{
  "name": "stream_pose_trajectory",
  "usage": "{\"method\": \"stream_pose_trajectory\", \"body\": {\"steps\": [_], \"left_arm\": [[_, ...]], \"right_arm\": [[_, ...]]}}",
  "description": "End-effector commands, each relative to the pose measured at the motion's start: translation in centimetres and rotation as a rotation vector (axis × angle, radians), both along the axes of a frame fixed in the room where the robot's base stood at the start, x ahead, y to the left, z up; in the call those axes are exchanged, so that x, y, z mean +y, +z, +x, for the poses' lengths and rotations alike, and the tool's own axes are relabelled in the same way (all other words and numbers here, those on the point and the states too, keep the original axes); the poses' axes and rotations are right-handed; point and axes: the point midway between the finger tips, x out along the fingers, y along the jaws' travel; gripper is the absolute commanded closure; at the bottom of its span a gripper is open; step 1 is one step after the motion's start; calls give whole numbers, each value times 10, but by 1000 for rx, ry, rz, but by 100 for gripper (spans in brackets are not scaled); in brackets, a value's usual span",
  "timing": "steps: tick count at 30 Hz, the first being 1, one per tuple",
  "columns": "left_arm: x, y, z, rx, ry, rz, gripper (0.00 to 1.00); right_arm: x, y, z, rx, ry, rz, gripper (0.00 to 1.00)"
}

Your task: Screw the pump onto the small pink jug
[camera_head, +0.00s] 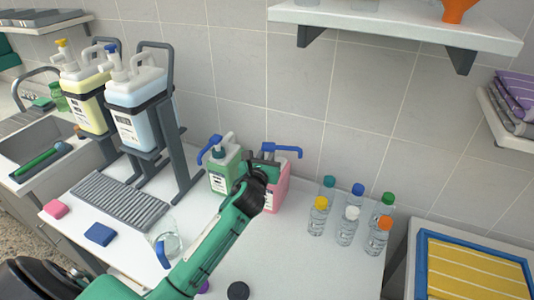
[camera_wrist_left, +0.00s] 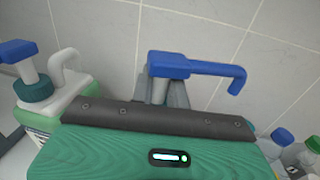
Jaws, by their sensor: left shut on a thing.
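The small pink jug (camera_head: 283,183) stands upright near the back of the white table, partly hidden by my left gripper (camera_head: 266,166). A blue pump (camera_head: 283,148) with a long bent spout is above the jug's top, its spout pointing right. In the left wrist view the blue pump head (camera_wrist_left: 178,65) rises upright beyond my gripper's body, and the grey fingers (camera_wrist_left: 164,94) are closed around its stem. My gripper hides the pump's lower end and the jug's neck, so I cannot tell whether the pump is seated on the neck. My right gripper is not in view.
A green jug (camera_head: 224,172) with a blue-headed pump stands close left of the pink jug. Several capped bottles (camera_head: 347,226) stand to the right. A clear vessel (camera_head: 170,240) and a dark round cap (camera_head: 238,291) are near the arm. Large jugs (camera_head: 137,105) stand on racks at left.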

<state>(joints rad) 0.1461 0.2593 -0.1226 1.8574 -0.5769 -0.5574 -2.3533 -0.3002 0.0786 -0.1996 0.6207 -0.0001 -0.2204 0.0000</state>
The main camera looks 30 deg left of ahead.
Motion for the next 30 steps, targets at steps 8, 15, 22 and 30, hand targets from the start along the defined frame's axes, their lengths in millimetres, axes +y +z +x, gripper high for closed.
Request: {"method": "stream_pose_trajectory", "body": {"steps": [8,15,22,30], "left_arm": [[0,1,0,0,0,1,100],[0,1,0,0,0,0,100],[0,1,0,0,0,0,100],[0,1,0,0,0,0,100]], "right_arm": [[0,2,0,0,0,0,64],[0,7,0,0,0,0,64],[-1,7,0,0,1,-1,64],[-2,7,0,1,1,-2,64]]}}
